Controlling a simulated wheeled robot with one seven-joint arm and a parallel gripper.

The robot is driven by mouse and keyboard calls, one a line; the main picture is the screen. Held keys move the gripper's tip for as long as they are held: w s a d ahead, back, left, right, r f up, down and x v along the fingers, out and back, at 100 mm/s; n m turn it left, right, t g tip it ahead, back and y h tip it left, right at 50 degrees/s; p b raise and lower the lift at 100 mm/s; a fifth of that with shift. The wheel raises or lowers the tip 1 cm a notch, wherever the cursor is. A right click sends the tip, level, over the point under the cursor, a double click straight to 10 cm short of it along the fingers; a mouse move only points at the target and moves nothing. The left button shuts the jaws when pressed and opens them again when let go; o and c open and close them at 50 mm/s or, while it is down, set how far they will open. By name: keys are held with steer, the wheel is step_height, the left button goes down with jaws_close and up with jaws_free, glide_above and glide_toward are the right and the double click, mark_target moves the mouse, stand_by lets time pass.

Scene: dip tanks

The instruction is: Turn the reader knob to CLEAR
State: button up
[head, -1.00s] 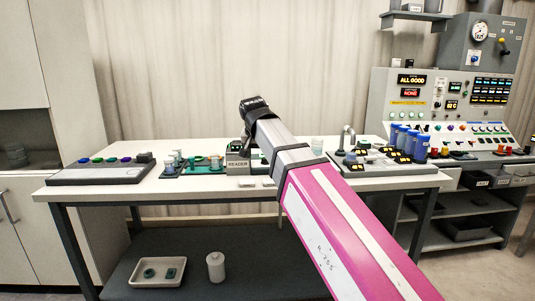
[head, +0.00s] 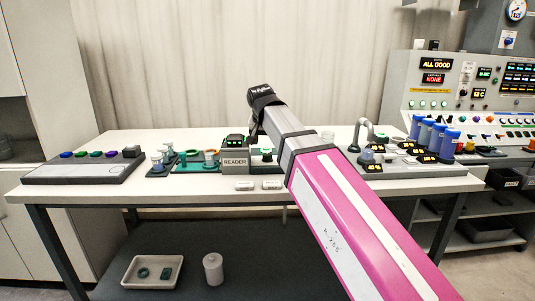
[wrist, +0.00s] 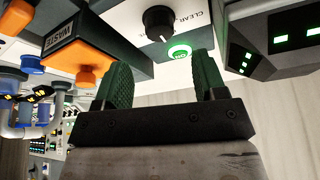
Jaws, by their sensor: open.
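The reader knob (wrist: 159,22) is a round black knob on a white panel in the wrist view. Lettering starting "CLEA" is beside it, partly cut off, and a green-lit round button (wrist: 179,52) is close by. My gripper (wrist: 162,66) is open and empty. Its two green ridged fingers point toward the panel, and the knob lies past the gap between them, apart from both. In the head view the grey reader block (head: 235,162) carries the label READER. My arm hides the gripper's fingers there.
In the head view, blue cylinders (head: 428,135) stand on the right of the white table (head: 130,200); a button panel (head: 85,170) lies left.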

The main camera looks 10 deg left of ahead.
mark_target(267, 154)
steer(key=shift+x, duration=3.5)
steer(key=c, duration=0.9)
